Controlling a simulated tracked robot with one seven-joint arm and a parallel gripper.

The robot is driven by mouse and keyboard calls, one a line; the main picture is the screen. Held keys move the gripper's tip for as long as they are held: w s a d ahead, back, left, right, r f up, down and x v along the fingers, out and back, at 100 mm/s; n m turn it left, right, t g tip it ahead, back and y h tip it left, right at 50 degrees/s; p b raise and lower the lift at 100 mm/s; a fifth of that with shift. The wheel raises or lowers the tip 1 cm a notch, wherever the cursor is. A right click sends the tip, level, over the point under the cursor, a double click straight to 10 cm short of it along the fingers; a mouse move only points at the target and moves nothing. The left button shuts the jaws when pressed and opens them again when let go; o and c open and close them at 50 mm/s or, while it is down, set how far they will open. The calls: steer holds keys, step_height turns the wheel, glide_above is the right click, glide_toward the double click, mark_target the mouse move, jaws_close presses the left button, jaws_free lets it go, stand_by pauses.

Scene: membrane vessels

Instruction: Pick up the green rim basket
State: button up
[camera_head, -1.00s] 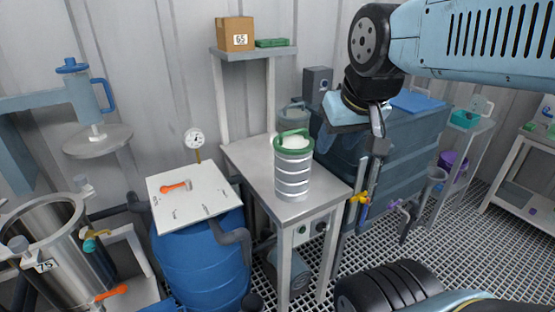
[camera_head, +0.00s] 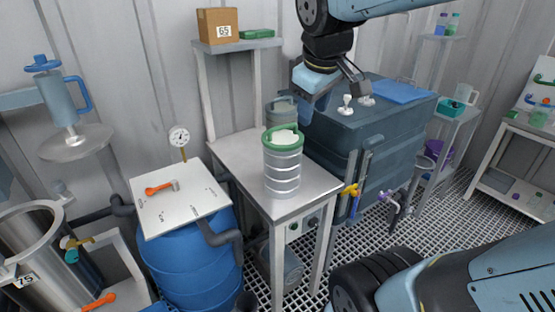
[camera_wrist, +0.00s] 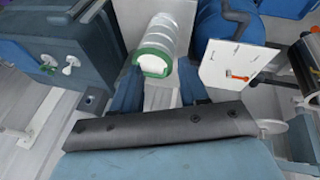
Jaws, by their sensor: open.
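The green rim basket (camera_head: 282,172) is a pale ribbed cylinder with a green rim and whitish content at its open top. It stands upright on the grey table (camera_head: 235,160). My gripper (camera_head: 308,108) is open and empty, above and to the right of the rim, apart from it. In the wrist view, the basket (camera_wrist: 166,38) shows beyond the gap between the two blue fingers of my gripper (camera_wrist: 160,76), its rim nearest to me. Nothing is between the fingers.
A blue barrel (camera_head: 185,265) with a white lid panel (camera_head: 190,205) stands left of the table. A dark blue tank (camera_head: 385,135) stands close on its right. A shelf (camera_head: 237,45) behind holds a cardboard box (camera_head: 218,26). A grey canister (camera_head: 281,112) sits behind the basket.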

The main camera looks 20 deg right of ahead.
steer(key=w+a+n+g+h, duration=0.1)
steer(key=w+a+n, duration=0.1)
steer(key=w+n, duration=0.7)
steer(key=n+h, duration=0.2)
steer(key=n, duration=0.3)
glide_above(276, 128)
step_height(276, 128, down, 9)
steer(key=shift+f, duration=0.1)
steer(key=shift+n, duration=0.3)
steer(key=shift+s+x, duration=0.2)
steer(key=shift+x, duration=1.15)
steer(key=shift+s+x, duration=0.2)
steer(key=shift+x, duration=1.15)
steer(key=shift+f, duration=0.1)
jaws_close()
